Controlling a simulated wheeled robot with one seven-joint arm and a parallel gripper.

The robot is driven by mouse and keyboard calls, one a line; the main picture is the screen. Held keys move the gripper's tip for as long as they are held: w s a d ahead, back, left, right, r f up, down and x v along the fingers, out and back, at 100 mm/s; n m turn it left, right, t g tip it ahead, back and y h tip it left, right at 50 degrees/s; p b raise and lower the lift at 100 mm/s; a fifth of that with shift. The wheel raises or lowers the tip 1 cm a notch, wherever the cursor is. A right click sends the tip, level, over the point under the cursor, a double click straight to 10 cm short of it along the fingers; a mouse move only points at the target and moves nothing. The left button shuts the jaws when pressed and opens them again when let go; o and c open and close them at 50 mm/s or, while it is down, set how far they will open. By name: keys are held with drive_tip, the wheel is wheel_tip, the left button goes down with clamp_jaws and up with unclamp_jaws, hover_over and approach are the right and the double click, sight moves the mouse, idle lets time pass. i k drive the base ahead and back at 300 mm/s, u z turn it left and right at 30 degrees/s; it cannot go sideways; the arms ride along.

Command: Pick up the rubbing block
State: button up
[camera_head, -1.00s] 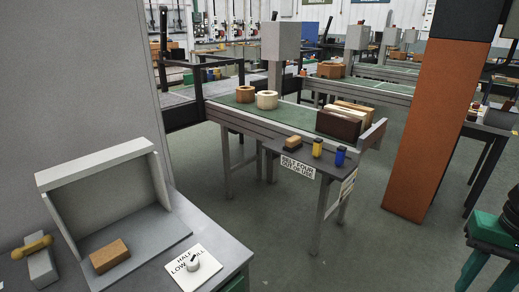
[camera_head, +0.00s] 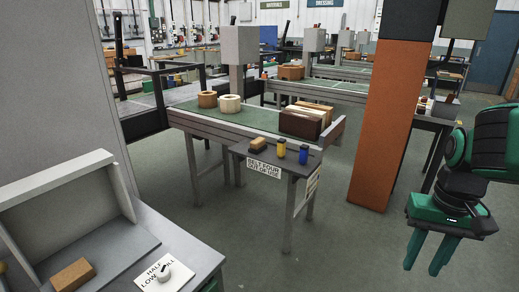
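Two block-shaped things show, and I cannot tell for sure which is the rubbing block. One is a small tan block with a darker lower part (camera_head: 257,144), lying on the dark side shelf (camera_head: 297,165) of the conveyor, left of a yellow bottle (camera_head: 281,148) and a blue bottle (camera_head: 304,154). The other is a plain tan brick (camera_head: 73,275) in the grey open-fronted booth at the lower left. My gripper (camera_head: 422,269) hangs at the lower right, fingers pointing down, open and empty. It is well apart from both blocks.
Open floor (camera_head: 320,250) lies between.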

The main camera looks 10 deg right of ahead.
sight(258, 145)
drive_tip(key=z, duration=1.1)
drive_tip(key=i, duration=1.45)
drive_tip(key=u, duration=1.95)
